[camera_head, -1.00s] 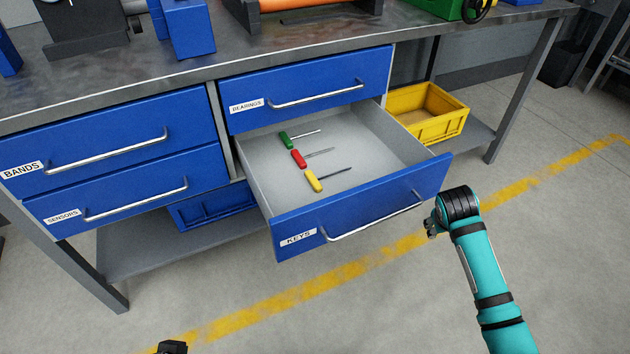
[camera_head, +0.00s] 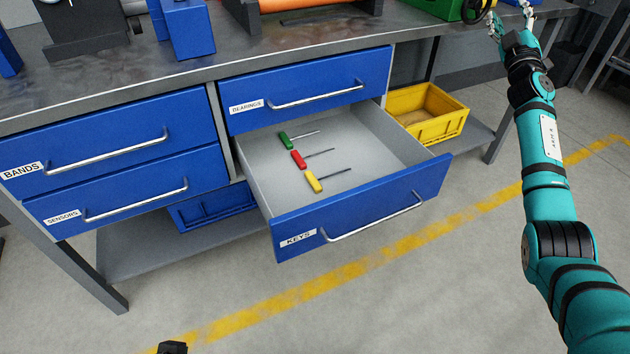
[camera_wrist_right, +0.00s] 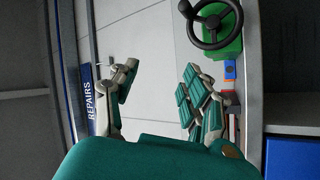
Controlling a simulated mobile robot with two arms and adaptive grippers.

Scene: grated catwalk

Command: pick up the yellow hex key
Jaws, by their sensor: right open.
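The yellow hex key (camera_head: 314,182) lies in the open KEYS drawer (camera_head: 405,148), its yellow handle to the left and its dark shaft pointing right. A red-handled key (camera_head: 298,159) and a green-handled key (camera_head: 286,141) lie behind it in a row. My right gripper (camera_head: 512,14) is at the top right, by the far end of the bench and well away from the drawer. In the right wrist view its fingers (camera_wrist_right: 160,90) are spread with nothing between them. A small dark part at the bottom edge may belong to my left gripper; its jaws cannot be made out.
The closed BEARINGS drawer (camera_head: 306,90) sits directly above the open one, over its back part. A yellow bin (camera_head: 428,112) stands on the lower shelf to the right. A green device with a black handwheel (camera_wrist_right: 214,22) is near my right gripper. The floor in front is clear.

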